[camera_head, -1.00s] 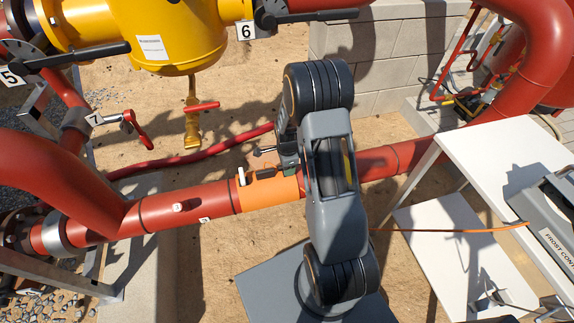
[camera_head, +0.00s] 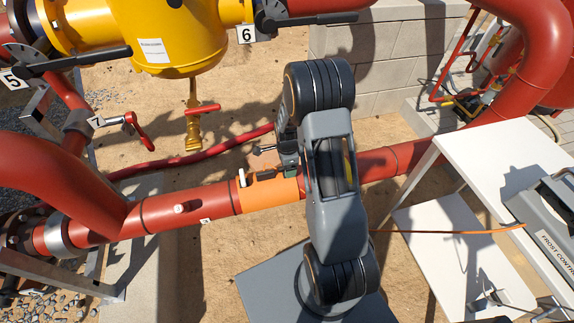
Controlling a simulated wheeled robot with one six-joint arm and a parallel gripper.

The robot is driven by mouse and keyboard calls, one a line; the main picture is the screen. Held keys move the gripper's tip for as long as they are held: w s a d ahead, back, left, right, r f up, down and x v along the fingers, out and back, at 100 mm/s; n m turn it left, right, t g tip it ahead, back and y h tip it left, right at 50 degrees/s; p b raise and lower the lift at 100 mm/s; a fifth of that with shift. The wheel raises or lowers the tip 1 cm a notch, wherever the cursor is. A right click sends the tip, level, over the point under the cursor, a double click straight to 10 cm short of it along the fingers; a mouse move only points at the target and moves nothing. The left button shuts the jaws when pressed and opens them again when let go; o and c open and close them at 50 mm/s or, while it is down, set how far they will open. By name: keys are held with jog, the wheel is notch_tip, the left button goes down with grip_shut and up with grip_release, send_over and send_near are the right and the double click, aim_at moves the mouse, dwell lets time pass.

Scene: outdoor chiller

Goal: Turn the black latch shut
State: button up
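An orange sleeve (camera_head: 262,195) wraps the red pipe in the middle of the view. A small dark piece (camera_head: 264,174) lies along its upper edge and looks like the black latch; its exact angle is too small to tell. A white tab (camera_head: 241,178) stands at the sleeve's left end. My gripper (camera_head: 284,168) is at the sleeve's upper right, close to the dark piece. My own arm covers much of it, so I cannot tell whether its fingers are open or touch the latch.
Above the sleeve hang a yellow vessel (camera_head: 168,35) and a brass valve with a red handle (camera_head: 202,109). A red hose (camera_head: 180,160) runs behind the pipe. White tables (camera_head: 500,160) and a grey control box (camera_head: 553,215) stand at the right, with an orange cable (camera_head: 440,232) running leftward.

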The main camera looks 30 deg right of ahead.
notch_tip(320, 180, up, 6)
jog(key=p, duration=0.3)
jog(key=shift+f+p, duration=0.1)
jog(key=shift+p, duration=0.25)
notch_tip(320, 180, up, 14)
jog(key=p, duration=0.1)
jog(key=s+a+r+n+t+p, duration=0.1)
jog(key=s+a+r+n+p, duration=0.2)
jog(key=s+a+r+n, duration=0.2)
jog(key=s+a+r+n+t+p, duration=0.2)
jog(key=s+a+r+n+p, duration=0.2)
jog(key=s+r+n, duration=0.7)
jog(key=r+n, duration=0.1)
jog(key=n, duration=0.3)
jog(key=shift+a+r+t, duration=0.3)
jog(key=shift+a+r, duration=0.05)
jog(key=shift+a, duration=0.05)
